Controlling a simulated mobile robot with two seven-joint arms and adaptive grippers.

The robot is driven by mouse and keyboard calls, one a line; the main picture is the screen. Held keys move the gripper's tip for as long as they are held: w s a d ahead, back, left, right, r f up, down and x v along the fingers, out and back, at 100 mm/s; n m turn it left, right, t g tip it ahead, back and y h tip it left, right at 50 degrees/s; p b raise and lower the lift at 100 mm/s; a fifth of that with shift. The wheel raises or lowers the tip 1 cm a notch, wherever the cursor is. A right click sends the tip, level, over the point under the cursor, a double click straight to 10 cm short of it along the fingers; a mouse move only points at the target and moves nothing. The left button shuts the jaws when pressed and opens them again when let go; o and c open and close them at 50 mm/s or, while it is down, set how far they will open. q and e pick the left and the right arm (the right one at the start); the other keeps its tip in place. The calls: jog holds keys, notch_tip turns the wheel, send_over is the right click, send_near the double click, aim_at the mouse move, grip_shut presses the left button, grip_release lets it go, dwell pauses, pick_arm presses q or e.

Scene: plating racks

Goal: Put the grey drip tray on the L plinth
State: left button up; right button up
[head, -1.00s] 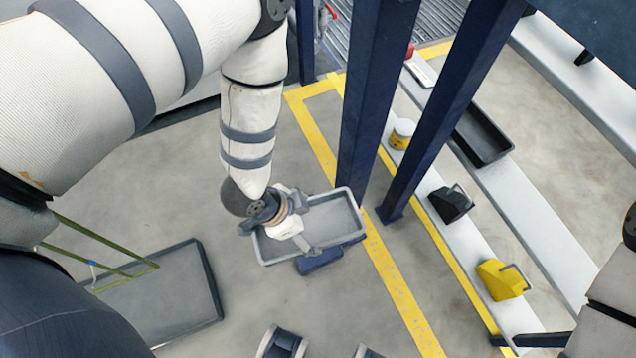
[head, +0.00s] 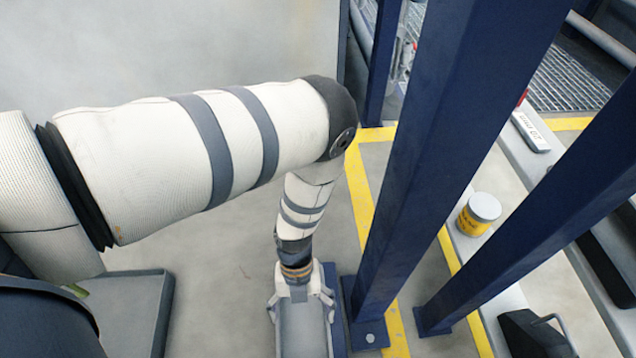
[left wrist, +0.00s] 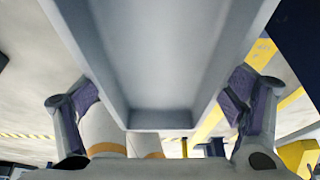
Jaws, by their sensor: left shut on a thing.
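The grey drip tray (head: 304,335) hangs from my left gripper (head: 299,290) at the bottom middle of the head view, beside the foot of a blue post. Its near end is cut off by the frame edge. In the left wrist view the tray (left wrist: 160,65) fills the upper middle, between the two purple-padded fingers of my left gripper (left wrist: 160,112). The gripper is shut on the tray. I cannot make out a plinth marked L in either view. My right gripper is not in view.
Blue posts (head: 430,150) stand close right of the tray. A yellow-banded pot (head: 479,213) and a black container (head: 535,335) sit on a pale ledge to the right.

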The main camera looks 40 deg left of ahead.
aim_at(309, 304)
pick_arm(q)
jog(key=f+b, duration=0.1)
jog(key=w+f+b, duration=0.1)
jog(key=w+a+f, duration=0.1)
jog(key=f, duration=0.1)
jog(key=shift+w+b, duration=0.1)
jog(key=shift+b, duration=0.3)
jog(key=shift+w+a+f+b, duration=0.1)
jog(key=shift+w+f+b, duration=0.25)
jog(key=shift+w+b, duration=0.2)
jog(key=f+b, duration=0.3)
jog(key=shift+w+f, duration=0.2)
jog(key=shift+r, duration=0.15)
jog(key=o, duration=1.2)
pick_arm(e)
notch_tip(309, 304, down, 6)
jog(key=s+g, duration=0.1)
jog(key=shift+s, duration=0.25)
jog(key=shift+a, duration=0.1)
